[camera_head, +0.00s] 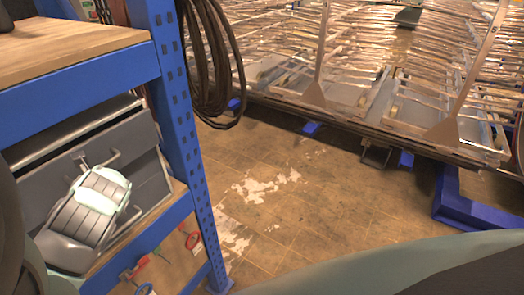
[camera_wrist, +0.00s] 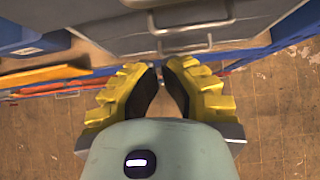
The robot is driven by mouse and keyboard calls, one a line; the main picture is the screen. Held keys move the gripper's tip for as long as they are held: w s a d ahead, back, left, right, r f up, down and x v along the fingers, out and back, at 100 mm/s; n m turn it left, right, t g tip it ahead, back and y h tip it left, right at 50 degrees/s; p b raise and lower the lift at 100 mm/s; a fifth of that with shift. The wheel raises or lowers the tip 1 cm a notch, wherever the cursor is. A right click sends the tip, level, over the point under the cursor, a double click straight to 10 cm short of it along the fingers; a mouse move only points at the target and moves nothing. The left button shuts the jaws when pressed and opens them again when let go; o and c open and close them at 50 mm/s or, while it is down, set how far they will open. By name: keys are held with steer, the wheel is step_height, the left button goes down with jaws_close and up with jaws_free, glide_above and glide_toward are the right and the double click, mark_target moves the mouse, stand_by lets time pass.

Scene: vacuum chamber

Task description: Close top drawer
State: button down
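A grey drawer unit (camera_head: 130,140) sits under the wooden bench top, inside the blue frame. Its upper drawer front has a bar handle and a dark gap behind its top edge; how far it stands out is hard to tell. In the wrist view grey drawer fronts (camera_wrist: 120,35) with two handles (camera_wrist: 185,46) cross the top. My gripper (camera_wrist: 161,72) has yellow fingers with black pads, a narrow gap between the tips and nothing held. It points towards the drawer fronts, apparently just short of the lower handle. In the head view my wrist partly covers the drawers.
The wooden bench top (camera_head: 70,45) and blue post (camera_head: 180,120) stand close to my arm. Tools with red handles (camera_head: 135,268) hang below the lower shelf. Black cables (camera_head: 215,60) hang from the post.

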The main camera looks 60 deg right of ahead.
steer(key=shift+w+f, duration=0.2)
steer(key=shift+w, duration=0.7)
steer(key=shift+w+f, duration=0.25)
steer(key=shift+w, duration=0.7)
steer(key=shift+w+f, duration=0.2)
steer(key=shift+w, duration=0.7)
steer(key=shift+w+f+b, duration=0.15)
steer(key=shift+w+b, duration=1)
steer(key=shift+w, duration=1.05)
steer(key=shift+a, duration=0.1)
steer(key=shift+f, duration=0.15)
